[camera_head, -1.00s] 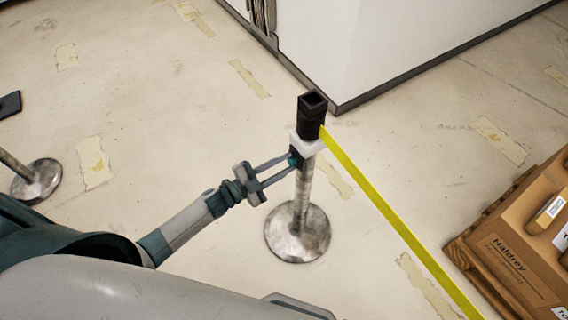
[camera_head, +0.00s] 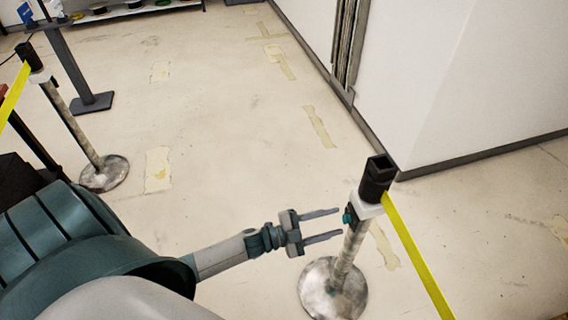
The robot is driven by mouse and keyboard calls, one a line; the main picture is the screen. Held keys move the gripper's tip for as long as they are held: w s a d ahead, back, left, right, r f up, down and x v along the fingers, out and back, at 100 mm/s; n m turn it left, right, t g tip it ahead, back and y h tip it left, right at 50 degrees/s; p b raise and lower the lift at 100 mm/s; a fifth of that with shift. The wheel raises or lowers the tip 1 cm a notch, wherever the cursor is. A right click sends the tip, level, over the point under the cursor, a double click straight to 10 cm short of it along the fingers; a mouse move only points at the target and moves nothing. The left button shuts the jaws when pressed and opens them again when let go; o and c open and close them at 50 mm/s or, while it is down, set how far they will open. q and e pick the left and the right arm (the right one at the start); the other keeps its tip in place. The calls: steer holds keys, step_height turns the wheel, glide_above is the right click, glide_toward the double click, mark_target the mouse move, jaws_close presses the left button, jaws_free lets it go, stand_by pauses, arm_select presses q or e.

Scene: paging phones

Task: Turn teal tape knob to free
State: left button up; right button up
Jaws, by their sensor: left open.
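The teal knob (camera_head: 348,217) sits on the left side of a metal post (camera_head: 350,245), just below the white collar (camera_head: 367,205) and black head (camera_head: 377,178). A yellow tape (camera_head: 420,260) runs from the head down to the lower right. My left gripper (camera_head: 340,223) is open and empty. Its two fingers point right toward the post, with their tips just left of the knob. In this view the fingers look apart from the knob. My right gripper is not in view.
A second post (camera_head: 72,125) with yellow tape (camera_head: 14,95) stands at the left. A dark stand (camera_head: 78,70) is behind it. A white wall unit (camera_head: 450,80) stands behind the near post. The floor between the posts is clear, with worn tape patches.

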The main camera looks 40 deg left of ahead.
arm_select(q)
steer(key=b+v, duration=0.2)
steer(key=v, duration=1.3)
steer(key=shift+b, duration=0.3)
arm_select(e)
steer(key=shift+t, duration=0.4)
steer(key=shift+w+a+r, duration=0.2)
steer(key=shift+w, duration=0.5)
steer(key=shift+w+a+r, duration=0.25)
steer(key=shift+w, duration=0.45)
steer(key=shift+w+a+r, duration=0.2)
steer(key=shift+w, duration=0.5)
arm_select(q)
steer(key=shift+f, duration=0.1)
step_height(320, 180, down, 22)
steer(key=s+d+n+g+y, duration=0.1)
steer(key=s+n+g+y, duration=0.15)
steer(key=n+y, duration=0.65)
steer(key=s+d+f+n+g, duration=0.4)
steer(key=s+d+f, duration=0.6)
steer(key=f, duration=0.3)
steer(key=shift+s+n+g, duration=0.35)
steer(key=shift+s+n, duration=0.05)
steer(key=shift+n, duration=0.1)
steer(key=shift+f, duration=0.1)
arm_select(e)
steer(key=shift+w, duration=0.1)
